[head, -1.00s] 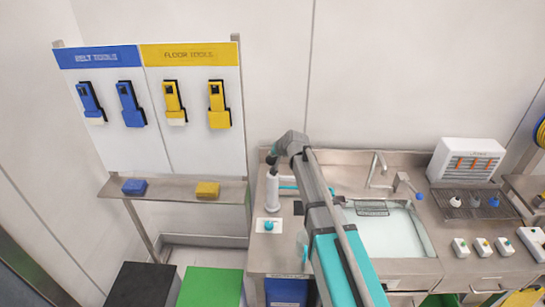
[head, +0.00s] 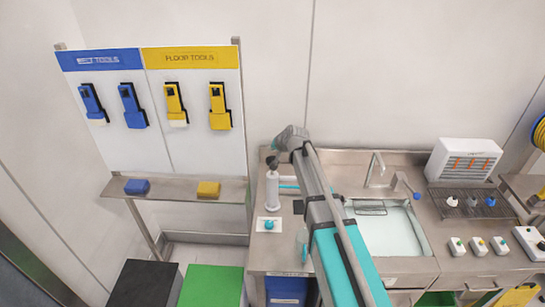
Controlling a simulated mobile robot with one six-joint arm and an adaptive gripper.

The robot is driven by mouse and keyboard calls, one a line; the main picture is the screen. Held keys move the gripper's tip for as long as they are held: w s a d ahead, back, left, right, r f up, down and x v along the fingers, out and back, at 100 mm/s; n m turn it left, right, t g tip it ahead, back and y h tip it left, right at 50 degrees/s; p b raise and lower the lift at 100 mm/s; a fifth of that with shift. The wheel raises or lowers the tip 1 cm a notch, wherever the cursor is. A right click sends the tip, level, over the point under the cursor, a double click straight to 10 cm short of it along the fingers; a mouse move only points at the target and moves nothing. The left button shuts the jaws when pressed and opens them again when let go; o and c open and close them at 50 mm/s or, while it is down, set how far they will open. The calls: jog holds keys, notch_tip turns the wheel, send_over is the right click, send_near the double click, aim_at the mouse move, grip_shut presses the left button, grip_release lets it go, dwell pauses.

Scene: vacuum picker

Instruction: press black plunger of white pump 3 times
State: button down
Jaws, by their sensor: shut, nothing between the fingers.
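The white pump (head: 271,190) stands upright on the left part of the steel counter, left of the sink. Its dark plunger (head: 271,162) shows small at the top. My gripper (head: 274,153) points down right over the plunger at the end of my grey and teal arm. The fingers are shut with nothing between them. They are small and dark here, so I cannot tell whether the tips touch the plunger or stand just above it.
A white plate with a teal knob (head: 269,225) lies in front of the pump. The sink (head: 393,240) is right of my arm. A dark rack (head: 474,203) with small nozzles and several button boxes (head: 478,246) stand further right. A tool board (head: 155,110) is at left.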

jog(key=shift+r+p, duration=1.1)
jog(key=shift+r, duration=0.25)
jog(key=shift+f, duration=0.1)
jog(key=shift+s+d+f+b, duration=0.2)
jog(key=shift+s+f+b, duration=0.05)
jog(key=shift+b, duration=0.05)
jog(key=s+d+f+g+h+b, duration=0.1)
jog(key=s+d+f+b, duration=0.4)
jog(key=s, duration=0.5)
jog(key=s+d+f+n+g+h+b, duration=0.1)
jog(key=s+d+f+g+h+b, duration=0.1)
jog(key=s+d+f+g+b, duration=0.2)
jog(key=s+d+f+n+g+h+b, duration=0.1)
jog(key=s+d+f+b, duration=0.5)
jog(key=s, duration=1.1)
jog(key=d+f+g+h, duration=0.1)
jog(key=d+f, duration=0.3)
jog(key=f, duration=0.1)
jog(key=shift+s+f+g, duration=0.3)
jog(key=shift+f, duration=0.05)
